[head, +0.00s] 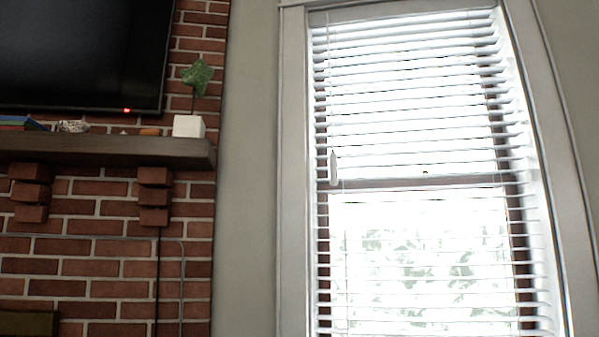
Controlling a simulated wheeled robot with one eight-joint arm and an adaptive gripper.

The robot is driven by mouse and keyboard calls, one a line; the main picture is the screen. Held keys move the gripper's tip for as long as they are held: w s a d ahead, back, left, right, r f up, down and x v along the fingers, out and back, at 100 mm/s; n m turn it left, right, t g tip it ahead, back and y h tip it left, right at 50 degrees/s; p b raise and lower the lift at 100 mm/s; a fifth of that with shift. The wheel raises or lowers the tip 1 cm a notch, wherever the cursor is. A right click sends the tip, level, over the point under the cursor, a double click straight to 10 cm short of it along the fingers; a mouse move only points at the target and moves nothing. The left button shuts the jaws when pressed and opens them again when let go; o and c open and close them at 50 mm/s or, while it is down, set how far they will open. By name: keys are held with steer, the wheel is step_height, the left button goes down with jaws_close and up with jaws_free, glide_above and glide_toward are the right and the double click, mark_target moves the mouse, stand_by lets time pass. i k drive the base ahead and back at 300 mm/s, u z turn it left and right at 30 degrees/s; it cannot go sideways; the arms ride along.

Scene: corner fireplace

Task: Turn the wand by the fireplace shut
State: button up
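A thin pale wand (333,168) hangs at the left side of the window blinds, just right of the left window frame. Its thicker white lower end shows around the middle of the picture's height; its upper part is hard to make out against the bright slats. The white horizontal blinds (415,124) cover the window, and their slats are tilted open with bright daylight between them. The brick fireplace (105,268) stands at the left. My gripper is not in the head view.
A black TV (80,50) hangs above. Bare grey wall (248,190) lies between fireplace and window frame (293,180).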

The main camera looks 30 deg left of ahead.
mark_target(333, 167)
steer(key=u, duration=0.95)
steer(key=k, duration=0.95)
steer(key=u, duration=0.35)
steer(key=i, duration=1)
